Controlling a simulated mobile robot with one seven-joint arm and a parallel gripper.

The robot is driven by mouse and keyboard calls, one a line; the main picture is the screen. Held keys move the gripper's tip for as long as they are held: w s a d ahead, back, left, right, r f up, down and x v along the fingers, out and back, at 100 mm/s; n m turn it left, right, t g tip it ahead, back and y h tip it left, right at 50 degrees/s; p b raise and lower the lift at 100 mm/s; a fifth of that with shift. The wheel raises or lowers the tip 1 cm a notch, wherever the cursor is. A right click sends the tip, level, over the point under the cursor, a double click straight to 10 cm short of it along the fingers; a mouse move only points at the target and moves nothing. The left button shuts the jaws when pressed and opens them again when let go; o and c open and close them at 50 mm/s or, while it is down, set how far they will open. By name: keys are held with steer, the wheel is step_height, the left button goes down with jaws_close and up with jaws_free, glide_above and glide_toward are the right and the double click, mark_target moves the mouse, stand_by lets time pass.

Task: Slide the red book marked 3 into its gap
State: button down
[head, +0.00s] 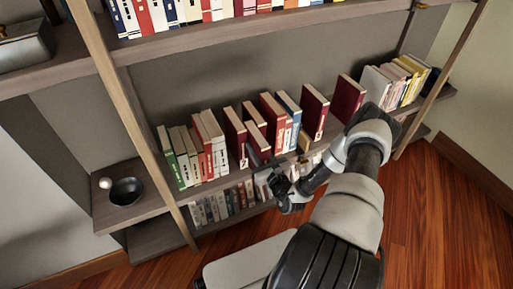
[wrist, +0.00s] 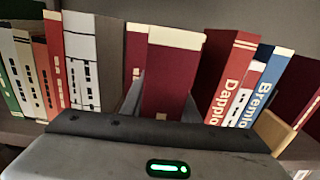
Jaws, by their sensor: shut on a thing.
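A dark red book (wrist: 172,75) with a cream top edge stands upright between my fingers in the middle of the wrist view. My gripper (wrist: 168,108) is shut on it. In the head view this book (head: 257,146) appears at the front of the row, left of a brighter red book (head: 272,118). My gripper (head: 268,168) reaches it from the front and is partly hidden by the wrist. I cannot read a 3 on the held book. The space behind it is hidden in the wrist view. Another dark red book (wrist: 134,48) shows just left of it.
The red "Dapplo" book (wrist: 232,80) and a blue book (wrist: 268,82) stand close on the right. A grey book (wrist: 110,65) stands to the left. A wooden piece (wrist: 273,130) sits right of the blue book. More dark red books (head: 313,112) stand farther right.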

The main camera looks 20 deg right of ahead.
steer(key=c, duration=1.3)
jaws_free()
steer(key=s+p, duration=0.1)
steer(key=s, duration=0.4)
steer(key=s+p, duration=0.1)
steer(key=s, duration=0.5)
steer(key=s+p, duration=0.1)
steer(key=s, duration=0.5)
steer(key=shift+s+d, duration=0.2)
steer(key=shift+d, duration=0.1)
